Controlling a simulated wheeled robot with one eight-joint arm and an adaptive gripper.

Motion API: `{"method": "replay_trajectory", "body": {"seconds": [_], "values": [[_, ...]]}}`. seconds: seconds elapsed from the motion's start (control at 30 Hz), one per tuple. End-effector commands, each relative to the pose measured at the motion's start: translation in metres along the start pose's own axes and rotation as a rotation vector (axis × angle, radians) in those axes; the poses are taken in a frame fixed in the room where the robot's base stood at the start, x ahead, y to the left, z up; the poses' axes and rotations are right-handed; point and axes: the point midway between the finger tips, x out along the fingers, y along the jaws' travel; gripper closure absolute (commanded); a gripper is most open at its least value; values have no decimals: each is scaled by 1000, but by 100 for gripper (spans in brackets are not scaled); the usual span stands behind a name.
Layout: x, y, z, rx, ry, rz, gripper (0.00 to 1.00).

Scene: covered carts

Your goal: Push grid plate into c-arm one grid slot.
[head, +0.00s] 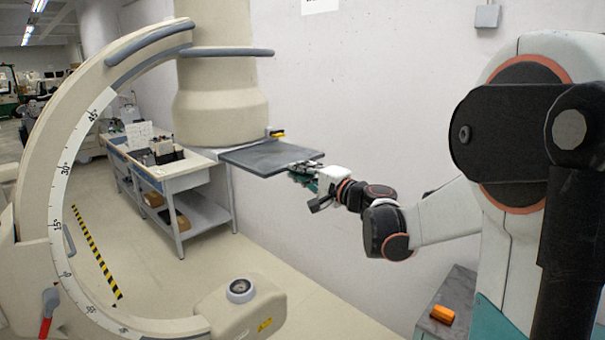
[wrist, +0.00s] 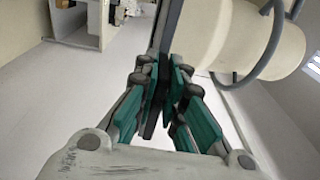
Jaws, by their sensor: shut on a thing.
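The grid plate (head: 262,160) is a flat dark grey panel, held about level just below and to the right of the C-arm's upper cylindrical housing (head: 221,108). My gripper (head: 302,168) is shut on the plate's near right edge. In the wrist view the plate (wrist: 168,32) shows nearly edge-on, beyond my gripper's fingers (wrist: 160,95). The C-arm (head: 58,180) is a large beige arc with a degree scale. The housing also shows in the wrist view (wrist: 215,35). I cannot make out the slot, nor whether the plate's far edge touches the housing.
A grey workbench (head: 180,172) with boxes stands behind the C-arm. The lower C-arm unit (head: 240,305) with a round dial is at the front. An orange block (head: 442,314) lies on a grey cabinet at lower right. The floor between is clear; a white wall is behind.

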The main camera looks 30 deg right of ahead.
Motion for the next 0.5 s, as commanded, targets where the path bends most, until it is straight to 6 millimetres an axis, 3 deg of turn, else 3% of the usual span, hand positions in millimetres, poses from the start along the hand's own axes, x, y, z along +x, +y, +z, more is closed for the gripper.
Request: {"method": "replay_trajectory", "body": {"seconds": [0.5], "values": [[12, 0, 1, 1, 0, -1, 100]]}}
